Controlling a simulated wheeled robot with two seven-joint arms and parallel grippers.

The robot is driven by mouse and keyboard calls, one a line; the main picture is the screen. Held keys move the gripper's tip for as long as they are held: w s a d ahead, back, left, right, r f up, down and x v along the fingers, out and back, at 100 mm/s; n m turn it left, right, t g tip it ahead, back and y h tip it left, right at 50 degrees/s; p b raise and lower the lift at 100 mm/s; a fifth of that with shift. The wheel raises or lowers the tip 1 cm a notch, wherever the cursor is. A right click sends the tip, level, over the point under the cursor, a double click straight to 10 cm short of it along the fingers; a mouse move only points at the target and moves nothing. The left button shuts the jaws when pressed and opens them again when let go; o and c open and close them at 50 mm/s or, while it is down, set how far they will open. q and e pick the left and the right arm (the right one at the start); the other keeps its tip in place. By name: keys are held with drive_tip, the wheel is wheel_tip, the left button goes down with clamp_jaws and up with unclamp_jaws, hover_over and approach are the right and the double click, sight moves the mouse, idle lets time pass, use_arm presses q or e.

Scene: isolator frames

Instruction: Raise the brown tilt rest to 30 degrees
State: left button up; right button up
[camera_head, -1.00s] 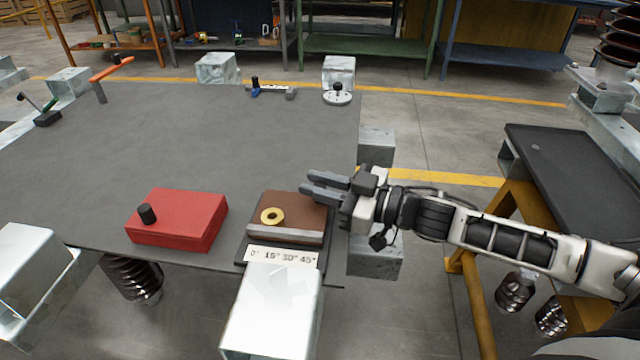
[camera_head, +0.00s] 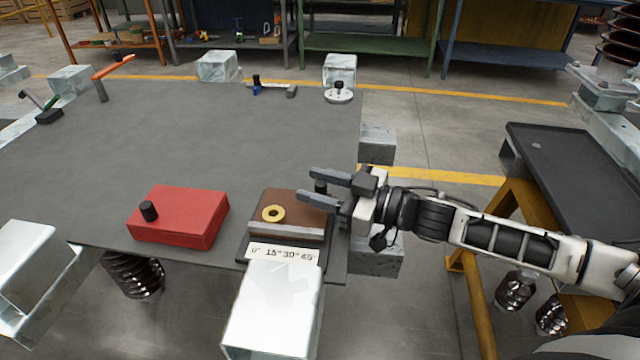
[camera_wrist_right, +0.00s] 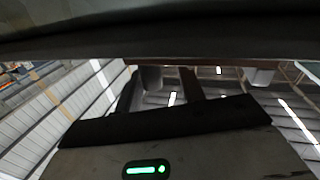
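The brown tilt rest (camera_head: 292,205) lies at the table's near right corner and looks flat or nearly flat. A brass ring (camera_head: 273,213) sits on it, and a pale metal strip (camera_head: 285,232) runs along its near edge. A white scale label (camera_head: 283,254) in front reads 0, 15, 30, 45 degrees; no pointer is clear. A black knob (camera_head: 321,186) shows at the rest's far right corner. My right gripper (camera_head: 308,183) is open, its fingers pointing left on either side of the knob in the head view; contact cannot be told. My left gripper is out of view.
A red block (camera_head: 180,217) with a black knob stands left of the rest. The grey table (camera_head: 180,140) is clear in its middle. Tools and a round white fixture (camera_head: 338,95) lie at its far edge. The right wrist view is mostly dark parts and roof.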

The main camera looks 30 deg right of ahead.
drive_tip(key=shift+d, duration=0.15)
